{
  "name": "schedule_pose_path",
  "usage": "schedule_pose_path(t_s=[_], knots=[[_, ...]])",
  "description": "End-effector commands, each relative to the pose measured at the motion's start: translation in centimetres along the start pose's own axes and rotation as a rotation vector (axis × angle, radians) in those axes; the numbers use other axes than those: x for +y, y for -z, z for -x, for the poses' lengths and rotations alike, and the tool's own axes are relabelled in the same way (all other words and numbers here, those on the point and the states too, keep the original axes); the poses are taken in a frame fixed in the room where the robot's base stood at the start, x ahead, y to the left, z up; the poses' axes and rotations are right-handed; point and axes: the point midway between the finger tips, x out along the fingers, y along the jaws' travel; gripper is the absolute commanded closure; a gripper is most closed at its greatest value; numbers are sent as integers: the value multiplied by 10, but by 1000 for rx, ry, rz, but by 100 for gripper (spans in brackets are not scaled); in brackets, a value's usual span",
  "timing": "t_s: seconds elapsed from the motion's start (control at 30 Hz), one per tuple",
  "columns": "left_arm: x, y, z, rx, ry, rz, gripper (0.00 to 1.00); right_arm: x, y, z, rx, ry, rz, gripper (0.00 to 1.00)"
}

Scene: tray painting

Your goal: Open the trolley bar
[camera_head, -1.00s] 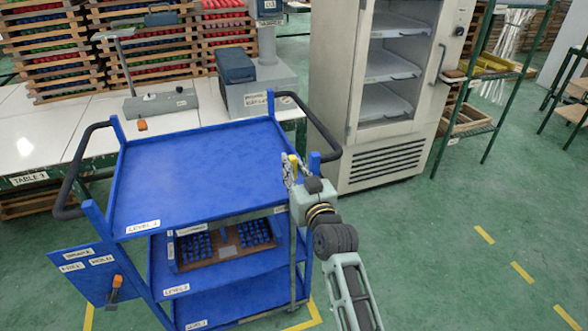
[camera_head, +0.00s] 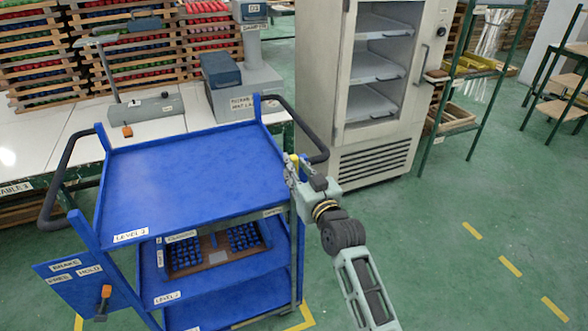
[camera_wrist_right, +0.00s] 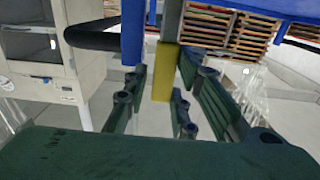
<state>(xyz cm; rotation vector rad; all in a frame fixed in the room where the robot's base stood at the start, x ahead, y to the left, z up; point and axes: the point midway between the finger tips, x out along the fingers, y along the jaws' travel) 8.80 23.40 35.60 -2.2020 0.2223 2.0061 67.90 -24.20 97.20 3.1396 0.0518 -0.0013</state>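The blue trolley (camera_head: 185,175) stands in front of me, with a top level, lower shelves and a dark handle at each side. A bar with a yellow end (camera_head: 294,159) is at its right front corner. The yellow end (camera_wrist_right: 165,72) hangs in the upper middle of the right wrist view. My right gripper (camera_head: 291,170) is at this corner, by the yellow end. In the wrist view its green fingers (camera_wrist_right: 160,85) are apart, on either side of the yellow end; contact cannot be told. The left gripper is not in view.
A tray of blue pieces (camera_head: 213,256) sits on the trolley's middle shelf. A brake panel with an orange lever (camera_head: 104,298) is at the left. A tall cabinet (camera_head: 372,160) stands behind at right, and a white table (camera_head: 45,145) at left. The right floor is clear.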

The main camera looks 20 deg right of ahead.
Motion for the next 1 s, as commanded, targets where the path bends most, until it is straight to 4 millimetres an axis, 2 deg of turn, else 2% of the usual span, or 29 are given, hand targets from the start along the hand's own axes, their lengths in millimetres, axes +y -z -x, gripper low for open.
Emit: schedule_pose_path(t_s=[0.13, 0.4, 0.53, 0.67, 1.0], knots=[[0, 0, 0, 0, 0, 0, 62, 1, 1, 0, 2, -1, 1, 62], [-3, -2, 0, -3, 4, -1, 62, 0, 0, 0, 1, 1, 0, 62], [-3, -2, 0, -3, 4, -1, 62, 0, 0, 8, 0, 1, 0, 62], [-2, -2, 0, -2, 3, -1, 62, 0, -1, 29, -1, 1, 1, 62], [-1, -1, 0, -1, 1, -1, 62, 0, -1, 98, -1, 0, 1, 62]])
